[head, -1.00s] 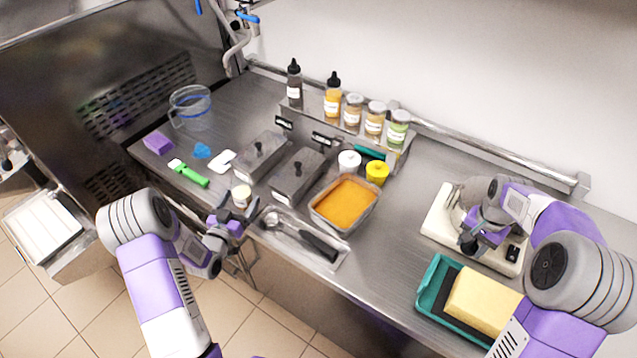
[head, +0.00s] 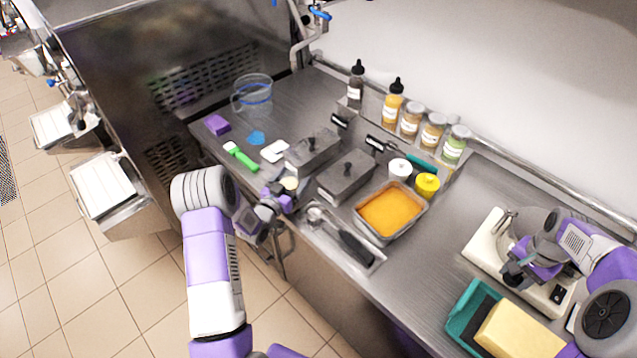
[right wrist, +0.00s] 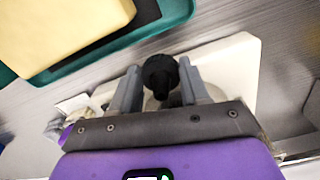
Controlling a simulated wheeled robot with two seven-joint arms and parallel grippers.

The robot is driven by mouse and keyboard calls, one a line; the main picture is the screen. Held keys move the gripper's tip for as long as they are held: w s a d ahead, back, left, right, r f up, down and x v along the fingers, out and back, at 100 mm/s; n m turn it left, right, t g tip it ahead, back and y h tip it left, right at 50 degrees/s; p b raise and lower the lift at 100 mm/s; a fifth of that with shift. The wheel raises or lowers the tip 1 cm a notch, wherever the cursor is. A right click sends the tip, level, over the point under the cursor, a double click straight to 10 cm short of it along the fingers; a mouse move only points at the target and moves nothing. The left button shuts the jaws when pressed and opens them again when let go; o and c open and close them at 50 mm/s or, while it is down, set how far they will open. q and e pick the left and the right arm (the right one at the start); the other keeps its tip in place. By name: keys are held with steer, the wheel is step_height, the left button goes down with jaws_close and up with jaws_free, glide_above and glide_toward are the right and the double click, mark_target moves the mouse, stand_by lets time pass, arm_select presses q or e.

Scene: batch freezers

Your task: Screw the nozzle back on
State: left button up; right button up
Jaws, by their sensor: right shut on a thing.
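My right gripper (right wrist: 160,88) is shut on a small black part with a rounded top (right wrist: 160,72); I cannot tell whether this is the nozzle. In the head view my right gripper (head: 522,268) is over a cream-coloured, flat-based device (head: 482,240), with the black part low between its fingers. A clear, rounded vessel seems to stand behind the gripper, mostly hidden. Whether the black part touches the device cannot be seen. My left gripper (head: 272,203) is at the counter's front edge, close to a small white-lidded jar (head: 290,184); its fingers are too small to read.
A teal tray (head: 462,322) with a yellow block (head: 515,335) stands in front of the device. An orange-filled pan (head: 392,212), a scoop on a tray (head: 345,240), lidded metal containers (head: 347,178) and bottles (head: 393,104) fill the counter's middle and back.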

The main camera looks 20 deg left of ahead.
arm_select(q)
steer(key=c, duration=1)
steer(key=shift+r, duration=0.1)
steer(key=shift+c, duration=0.3)
step_height(320, 180, up, 10)
steer(key=shift+f+p, duration=0.1)
steer(key=shift+p, duration=0.2)
steer(key=o, duration=0.6)
steer(key=c, duration=0.9)
